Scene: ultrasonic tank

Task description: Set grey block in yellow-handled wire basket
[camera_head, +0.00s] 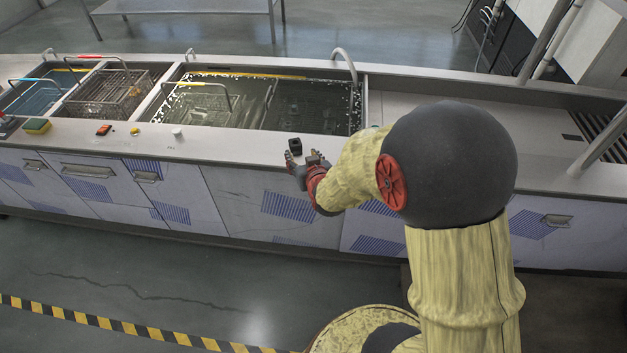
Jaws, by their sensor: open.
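A small dark grey block (295,147) stands on the front ledge of the counter, before the large tank. My gripper (304,160) is open and empty at the ledge's front edge, just on the near side of the block. Its fingers are spread; whether they touch the block I cannot tell. A wire basket (203,105) sits in the left part of the large tank, its handle standing up with a yellowish part.
The large tank (362,112) holds liquid; a curved tap (345,62) rises behind it. A sponge (37,126), an orange-red item (104,129) and a white knob (177,133) lie along the ledge at left. A blue tank (32,97) is far left. The counter right of the tank is clear.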

